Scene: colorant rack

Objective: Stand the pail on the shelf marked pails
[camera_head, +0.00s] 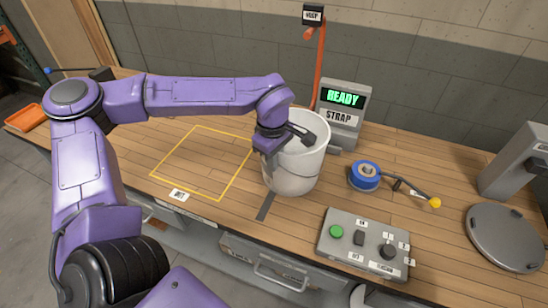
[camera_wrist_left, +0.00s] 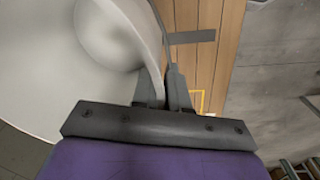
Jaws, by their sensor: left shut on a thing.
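The white pail (camera_head: 292,172) is upright at the middle of the wooden bench, right of a yellow outlined square. I cannot tell whether its base touches the bench. My left gripper (camera_head: 298,134) is shut on the pail's rim. In the left wrist view its fingers (camera_wrist_left: 164,92) pinch the pail wall (camera_wrist_left: 151,40) between them, with the pail's inside (camera_wrist_left: 108,35) showing. A shelf marked pails is not in view. My right gripper is not in view.
Behind the pail stand a machine (camera_head: 340,112) reading READY and STRAP, and an orange post (camera_head: 318,65). Right are a blue reel (camera_head: 365,176) with a lever, a control box (camera_head: 366,243) and a round plate (camera_head: 505,238). The yellow square (camera_head: 200,186) is empty.

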